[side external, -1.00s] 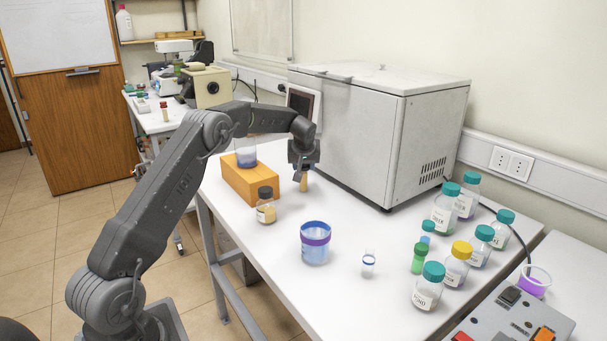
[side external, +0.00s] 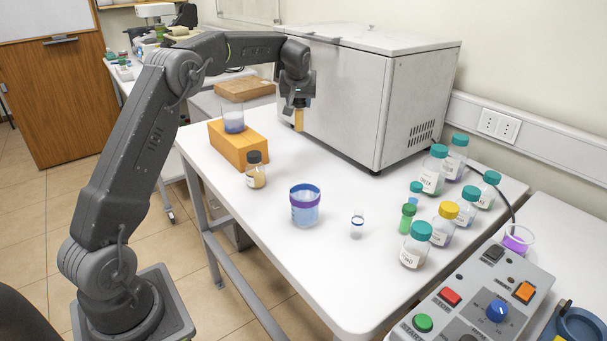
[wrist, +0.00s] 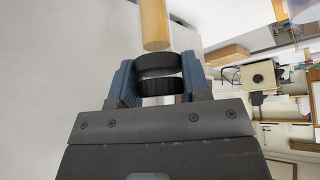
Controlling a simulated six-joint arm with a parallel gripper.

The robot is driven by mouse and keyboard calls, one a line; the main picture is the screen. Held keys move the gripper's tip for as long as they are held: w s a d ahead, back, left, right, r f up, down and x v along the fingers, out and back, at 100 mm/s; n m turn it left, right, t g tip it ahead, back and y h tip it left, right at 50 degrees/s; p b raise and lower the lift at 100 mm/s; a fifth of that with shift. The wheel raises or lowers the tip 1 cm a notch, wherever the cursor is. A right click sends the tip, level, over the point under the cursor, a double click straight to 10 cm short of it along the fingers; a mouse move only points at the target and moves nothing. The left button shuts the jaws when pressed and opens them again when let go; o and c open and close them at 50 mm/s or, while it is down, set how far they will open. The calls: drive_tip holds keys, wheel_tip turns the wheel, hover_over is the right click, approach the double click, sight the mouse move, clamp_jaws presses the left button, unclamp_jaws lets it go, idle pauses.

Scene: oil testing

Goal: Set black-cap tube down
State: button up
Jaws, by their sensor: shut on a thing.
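My gripper (side external: 297,101) is at the far side of the table, in front of the large grey-white box. It is shut on the black-cap tube (side external: 299,120), whose amber body hangs down below the jaws, apparently clear of the tabletop. In the wrist view the black cap (wrist: 158,66) sits between the two blue-grey fingers, and the amber tube body (wrist: 154,25) extends away from them. In the side view the cap is hidden by the gripper.
An orange block (side external: 238,148) bearing a beaker (side external: 233,121) stands at left, beside a dark-capped jar (side external: 255,172). A blue beaker (side external: 305,207) and small vial (side external: 357,226) stand nearer. Several capped bottles crowd the right. The grey-white box (side external: 370,100) borders the back.

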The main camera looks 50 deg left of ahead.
drive_tip(key=s+d+m+t+h, duration=0.1)
drive_tip(key=s+d, duration=0.2)
drive_tip(key=d, duration=0.3)
drive_tip(key=s+d+m, duration=0.2)
drive_tip(key=s+d, duration=0.2)
drive_tip(key=d, duration=0.3)
wheel_tip(320, 180, down, 10)
drive_tip(key=shift+f, duration=0.25)
drive_tip(key=shift+a, duration=0.1)
drive_tip(key=o, duration=0.9)
drive_tip(key=shift+f, duration=0.15)
drive_tip(key=shift+o, duration=0.2)
